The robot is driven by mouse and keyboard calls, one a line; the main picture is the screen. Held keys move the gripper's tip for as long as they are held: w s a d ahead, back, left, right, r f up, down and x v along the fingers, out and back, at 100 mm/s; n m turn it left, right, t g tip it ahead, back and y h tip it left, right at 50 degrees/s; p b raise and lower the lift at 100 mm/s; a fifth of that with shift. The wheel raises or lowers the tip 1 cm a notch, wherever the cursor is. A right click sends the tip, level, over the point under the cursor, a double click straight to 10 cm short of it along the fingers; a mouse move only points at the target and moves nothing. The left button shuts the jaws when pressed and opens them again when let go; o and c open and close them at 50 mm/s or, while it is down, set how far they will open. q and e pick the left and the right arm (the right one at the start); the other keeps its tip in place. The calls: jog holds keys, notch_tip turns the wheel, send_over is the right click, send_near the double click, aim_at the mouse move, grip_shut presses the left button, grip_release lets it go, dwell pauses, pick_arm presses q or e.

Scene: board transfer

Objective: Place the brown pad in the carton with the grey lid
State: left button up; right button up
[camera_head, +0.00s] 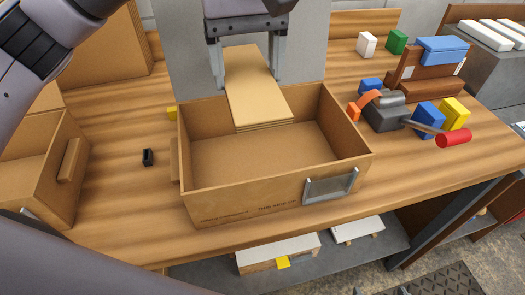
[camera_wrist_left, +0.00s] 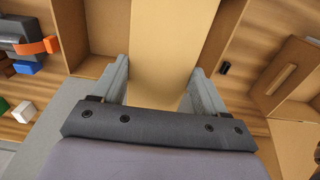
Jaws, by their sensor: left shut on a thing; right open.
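The brown pad (camera_head: 258,92) is a flat, layered tan board. My left gripper (camera_head: 246,62) is shut on its far end, with one finger on each side; the pad also fills the middle of the left wrist view (camera_wrist_left: 172,45). The pad slopes down over the back wall of an open brown carton (camera_head: 245,198), its near end over or inside the opening. I cannot tell if it touches the floor. A grey panel (camera_head: 187,62) is behind the carton, apparently its lid. My right gripper is not in view.
Another open carton (camera_head: 35,170) stands at the left, with a small black object (camera_head: 148,157) between the cartons. A tape dispenser (camera_head: 385,115) with a red handle and several coloured blocks crowd the right. The wooden table front (camera_head: 140,240) is clear.

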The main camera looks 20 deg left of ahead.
aim_at(252, 167)
pick_arm(q)
notch_tip(252, 167, down, 19)
jog(key=shift+s+r, duration=0.1)
dwell(0.4)
jog(key=shift+f+b, duration=0.25)
jog(key=shift+b, duration=0.05)
jog(key=o, duration=1)
jog(key=shift+r, duration=0.1)
jog(key=shift+o, duration=0.2)
notch_tip(252, 167, up, 12)
jog(key=shift+r, duration=0.15)
